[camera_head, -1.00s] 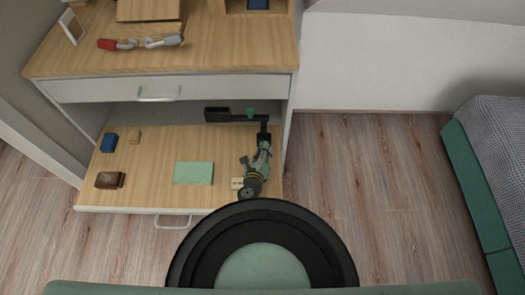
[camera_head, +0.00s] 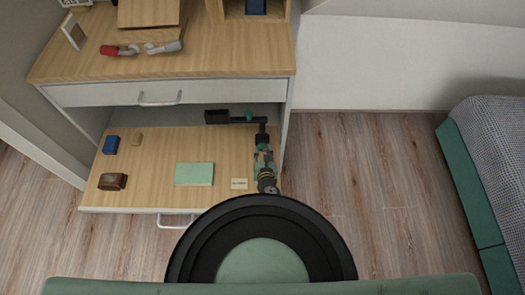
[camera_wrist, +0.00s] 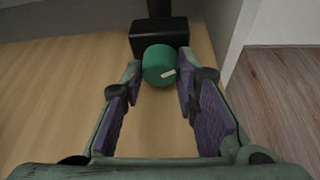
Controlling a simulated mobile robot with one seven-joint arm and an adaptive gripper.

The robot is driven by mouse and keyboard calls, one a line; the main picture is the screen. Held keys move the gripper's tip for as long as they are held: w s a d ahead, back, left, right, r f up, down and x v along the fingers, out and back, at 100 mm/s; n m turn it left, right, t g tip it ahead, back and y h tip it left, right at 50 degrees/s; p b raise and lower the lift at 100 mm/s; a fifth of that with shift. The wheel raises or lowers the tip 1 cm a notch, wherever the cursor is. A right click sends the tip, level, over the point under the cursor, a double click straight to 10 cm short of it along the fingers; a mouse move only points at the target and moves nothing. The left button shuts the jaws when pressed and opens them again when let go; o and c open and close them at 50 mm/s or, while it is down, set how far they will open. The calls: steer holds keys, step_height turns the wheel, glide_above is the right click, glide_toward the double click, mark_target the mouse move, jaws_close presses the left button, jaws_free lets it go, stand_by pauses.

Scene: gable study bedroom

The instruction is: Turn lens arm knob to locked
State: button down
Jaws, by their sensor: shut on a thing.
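The lens arm (camera_head: 236,118) is a dark jointed bar at the back right of the pull-out wooden board. The knob is a green cylinder (camera_wrist: 158,66) with a white mark, in front of a black block (camera_wrist: 160,36) in the wrist view. The mark lies near level, its right end slightly higher. My gripper (camera_wrist: 160,75) is shut on the knob, one purple-padded finger on each side. In the head view my gripper (camera_head: 263,155) reaches from the front to the small green knob (camera_head: 262,147). Any lock lettering is too small to read.
On the board (camera_head: 140,185) are a green book (camera_head: 194,174), a blue block (camera_head: 111,145), a brown box (camera_head: 112,181), a small wooden piece (camera_head: 137,139) and a pale label (camera_head: 239,184). The cabinet side stands close right; beyond it is bare floor (camera_head: 345,170).

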steer(key=shift+m, duration=0.4)
stand_by(0.3)
steer(key=c, duration=1.5)
jaws_free()
steer(key=shift+r, duration=0.1)
steer(key=shift+d+r, duration=0.1)
steer(key=shift+r, duration=4.8)
